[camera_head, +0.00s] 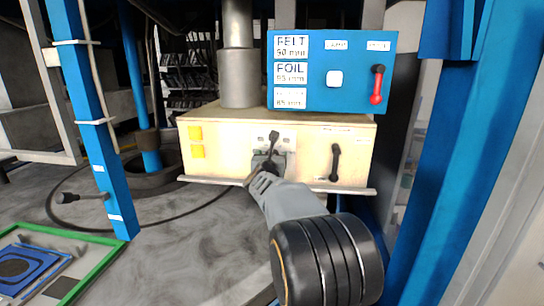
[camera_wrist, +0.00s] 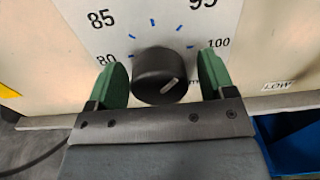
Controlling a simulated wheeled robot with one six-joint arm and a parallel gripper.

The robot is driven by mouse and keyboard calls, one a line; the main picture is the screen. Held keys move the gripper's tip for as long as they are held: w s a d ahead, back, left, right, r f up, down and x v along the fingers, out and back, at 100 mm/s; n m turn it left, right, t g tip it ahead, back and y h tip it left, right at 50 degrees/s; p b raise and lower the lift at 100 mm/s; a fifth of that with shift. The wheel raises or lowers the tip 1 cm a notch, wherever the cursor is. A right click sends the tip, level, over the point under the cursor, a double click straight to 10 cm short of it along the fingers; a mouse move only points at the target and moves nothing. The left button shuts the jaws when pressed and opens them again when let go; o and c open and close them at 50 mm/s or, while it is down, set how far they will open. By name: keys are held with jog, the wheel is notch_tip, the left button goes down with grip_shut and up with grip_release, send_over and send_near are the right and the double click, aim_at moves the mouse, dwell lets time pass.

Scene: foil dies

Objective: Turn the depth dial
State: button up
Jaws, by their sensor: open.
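The depth dial, a round black knob (camera_wrist: 158,78) with a white pointer line, stands out from a pale scale plate (camera_wrist: 135,20) marked 80, 85, 95 and 100 in the wrist view. Its line slants toward the upper right. My gripper (camera_wrist: 162,66) is open, its two green fingers on either side of the dial, with a visible gap on each side. In the head view my gripper (camera_head: 268,161) is at the front of the cream box (camera_head: 225,150), where it hides most of the dial's area.
A black lever (camera_head: 335,162) is on the box face to the right. Above stands a blue panel (camera_head: 350,97) with a white button (camera_head: 334,78) and a red-tipped lever (camera_head: 377,85). Blue posts (camera_head: 90,90) flank the box. A ledge (camera_wrist: 285,103) runs below the face.

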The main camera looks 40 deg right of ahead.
jog(key=shift+c, duration=0.3)
jog(key=c, duration=0.9)
jog(key=shift+o, duration=0.2)
jog(key=shift+n, duration=0.3)
jog(key=n+b, duration=0.2)
jog(key=shift+f+n, duration=0.1)
jog(key=shift+n, duration=0.2)
jog(key=n+b, duration=0.1)
jog(key=n, duration=0.4)
jog(key=shift+d, duration=0.1)
jog(key=shift+n, duration=0.4)
